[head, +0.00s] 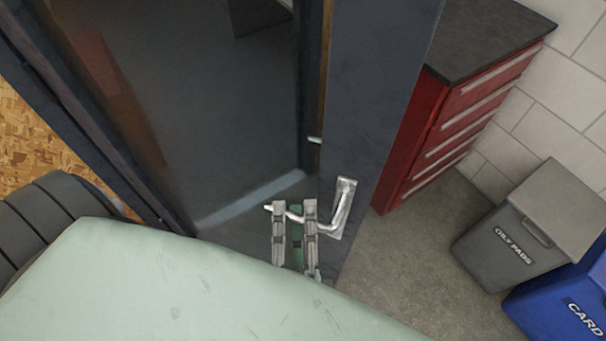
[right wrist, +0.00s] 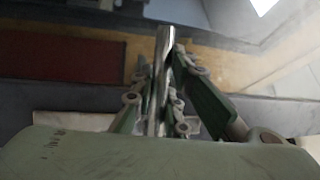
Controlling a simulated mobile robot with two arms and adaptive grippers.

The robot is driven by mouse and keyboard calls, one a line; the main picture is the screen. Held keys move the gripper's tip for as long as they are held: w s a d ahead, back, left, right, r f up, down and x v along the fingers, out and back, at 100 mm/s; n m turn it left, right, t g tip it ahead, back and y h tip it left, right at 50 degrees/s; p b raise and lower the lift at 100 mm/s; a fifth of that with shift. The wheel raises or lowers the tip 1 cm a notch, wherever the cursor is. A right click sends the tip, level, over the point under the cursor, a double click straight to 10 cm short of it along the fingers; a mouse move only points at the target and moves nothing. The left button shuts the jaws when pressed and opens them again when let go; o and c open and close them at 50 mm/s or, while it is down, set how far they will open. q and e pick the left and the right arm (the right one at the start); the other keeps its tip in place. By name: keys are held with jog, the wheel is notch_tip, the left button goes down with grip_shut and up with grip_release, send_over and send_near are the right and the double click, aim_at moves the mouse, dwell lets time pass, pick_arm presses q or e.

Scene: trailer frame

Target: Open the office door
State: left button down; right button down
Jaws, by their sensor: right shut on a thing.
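The dark grey office door (head: 375,90) fills the upper middle of the head view. It carries a silver lever handle (head: 343,205) on a plate. The lever slopes down from the plate, and its free end points left. My right gripper (head: 295,235) is at the lever, with its fingers shut on it. In the right wrist view the silver lever (right wrist: 165,60) runs between the green and grey fingers (right wrist: 160,105). A dark space with floor shows left of the handle panel; I cannot tell how far the door is ajar. My left gripper is out of view.
A red drawer cabinet (head: 455,115) with a dark top stands right of the door. A grey oily pads bin (head: 525,235) and a blue card bin (head: 570,300) stand at the right. Bare floor (head: 425,240) lies between them and the door. Chipboard (head: 35,145) shows at left.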

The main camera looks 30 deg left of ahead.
dwell(0.4)
jog(key=c, duration=1.7)
grip_release()
jog(key=shift+a, duration=0.1)
jog(key=shift+v, duration=3.75)
jog(key=shift+c, duration=0.2)
